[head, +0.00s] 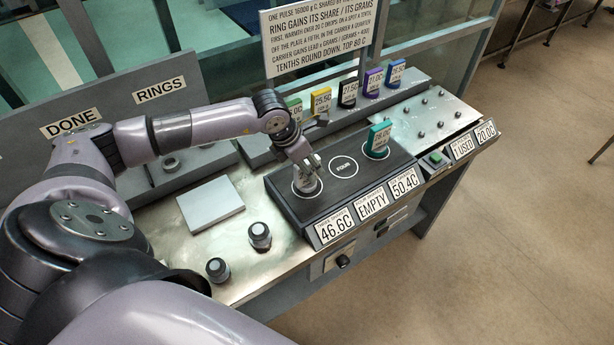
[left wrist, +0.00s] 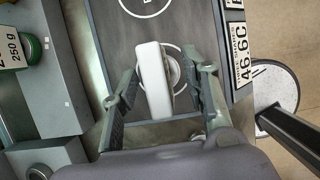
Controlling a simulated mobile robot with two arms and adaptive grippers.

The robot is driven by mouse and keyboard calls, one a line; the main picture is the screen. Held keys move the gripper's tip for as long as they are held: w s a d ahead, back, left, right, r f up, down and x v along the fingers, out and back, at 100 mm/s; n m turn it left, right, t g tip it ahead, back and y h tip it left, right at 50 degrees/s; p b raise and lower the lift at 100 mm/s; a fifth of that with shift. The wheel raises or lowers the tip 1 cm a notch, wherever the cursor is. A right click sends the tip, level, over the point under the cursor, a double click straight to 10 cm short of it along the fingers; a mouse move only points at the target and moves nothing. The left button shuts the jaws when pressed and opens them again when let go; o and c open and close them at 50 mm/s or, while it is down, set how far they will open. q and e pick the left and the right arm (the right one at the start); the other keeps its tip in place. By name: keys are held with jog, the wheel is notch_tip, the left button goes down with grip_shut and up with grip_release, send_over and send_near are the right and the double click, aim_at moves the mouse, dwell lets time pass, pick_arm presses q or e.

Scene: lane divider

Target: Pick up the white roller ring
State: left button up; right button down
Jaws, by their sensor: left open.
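The white roller ring (left wrist: 154,82) shows in the left wrist view as a white upright piece on a white-outlined spot of the dark plate block (left wrist: 190,18). A round metallic part shows at its right side. My left gripper (left wrist: 162,92) is open, with one finger on each side of the ring and gaps visible. In the head view my left gripper (head: 308,167) is over the left spot of the plate block (head: 327,204), and the ring (head: 306,184) is mostly hidden under it. My right gripper is not in view.
A teal carrier (head: 379,137) stands on the right spot; the middle spot (head: 343,167) is empty. Several coloured weights stand on the ledge behind, including a green one (left wrist: 30,48). A grey pad (head: 210,203) and two dark knobs (head: 259,236) are left of the block.

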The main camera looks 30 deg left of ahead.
aim_at(312, 169)
pick_arm(q)
jog(key=shift+p+x, duration=0.65)
jog(key=shift+x, duration=1.25)
jog(key=shift+w+a+r, duration=0.1)
jog(key=shift+a, duration=0.05)
jog(key=shift+c, duration=0.3)
grip_shut()
